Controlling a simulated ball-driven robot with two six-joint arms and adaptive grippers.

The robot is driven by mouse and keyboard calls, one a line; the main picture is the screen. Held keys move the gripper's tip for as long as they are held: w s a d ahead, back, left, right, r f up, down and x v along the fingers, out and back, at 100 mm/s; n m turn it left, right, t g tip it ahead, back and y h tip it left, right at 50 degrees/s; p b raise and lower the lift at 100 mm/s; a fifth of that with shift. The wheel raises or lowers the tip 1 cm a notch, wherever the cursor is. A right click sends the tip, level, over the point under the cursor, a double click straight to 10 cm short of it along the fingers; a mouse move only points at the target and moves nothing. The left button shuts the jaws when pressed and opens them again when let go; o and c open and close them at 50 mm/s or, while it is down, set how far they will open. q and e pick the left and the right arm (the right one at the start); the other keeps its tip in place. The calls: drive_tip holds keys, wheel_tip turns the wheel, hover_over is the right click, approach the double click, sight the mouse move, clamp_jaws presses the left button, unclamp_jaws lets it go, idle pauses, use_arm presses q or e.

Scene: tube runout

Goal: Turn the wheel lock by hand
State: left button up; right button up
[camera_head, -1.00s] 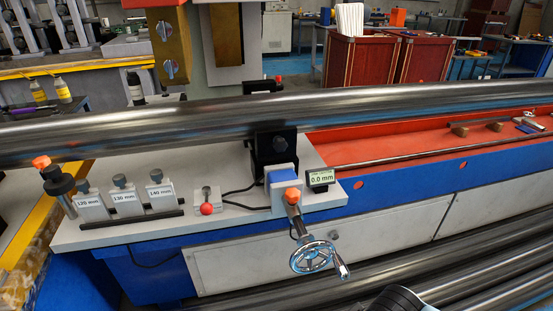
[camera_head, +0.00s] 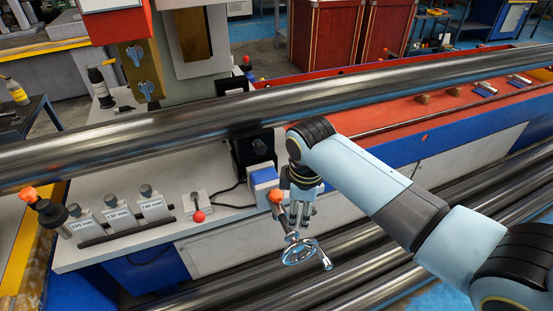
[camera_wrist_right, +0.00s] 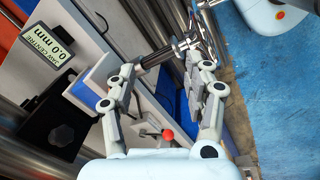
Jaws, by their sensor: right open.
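The handwheel (camera_head: 299,251) is a chrome ring with a crank handle on the front of the bench. An orange knob (camera_head: 276,197) sits just above its shaft, beside a blue block (camera_head: 263,176); I cannot tell whether this knob is the wheel lock. My right gripper (camera_head: 301,215) points down just right of the knob, above the wheel. In the right wrist view, the gripper (camera_wrist_right: 166,70) is open and empty, with the wheel shaft (camera_wrist_right: 158,58) beyond and between its fingertips and the wheel (camera_wrist_right: 200,35) farther off. My left gripper is not in view.
A long steel tube (camera_head: 150,133) crosses behind my right arm. Blocks marked 120, 130 and 140 mm (camera_head: 118,216) and a red-knobbed lever (camera_head: 198,216) stand to the left. The jaw-centre display (camera_wrist_right: 50,42) reads 0.0 mm. More tubes (camera_head: 230,295) lie below the bench.

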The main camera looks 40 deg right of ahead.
sight(277, 194)
drive_tip(key=w+r+n, duration=0.1)
drive_tip(key=w, duration=0.2)
drive_tip(key=w+r+n+p, duration=0.1)
drive_tip(key=w+r+n, duration=0.1)
drive_tip(key=w, duration=0.1)
drive_tip(key=w+r+n+g+p, duration=0.1)
drive_tip(key=w+n, duration=0.1)
drive_tip(key=w, duration=0.1)
drive_tip(key=shift+w+d+r+y, duration=0.2)
drive_tip(key=shift+w+d+y, duration=0.05)
drive_tip(key=shift+y, duration=0.05)
drive_tip(key=shift+w+n, duration=0.1)
drive_tip(key=shift+n, duration=0.2)
drive_tip(key=shift+f, duration=0.55)
wheel_tip(277, 194, down, 7)
drive_tip(key=b, duration=0.6)
drive_tip(key=shift+r, duration=0.2)
drive_tip(key=shift+p, duration=0.35)
drive_tip(key=c, duration=0.9)
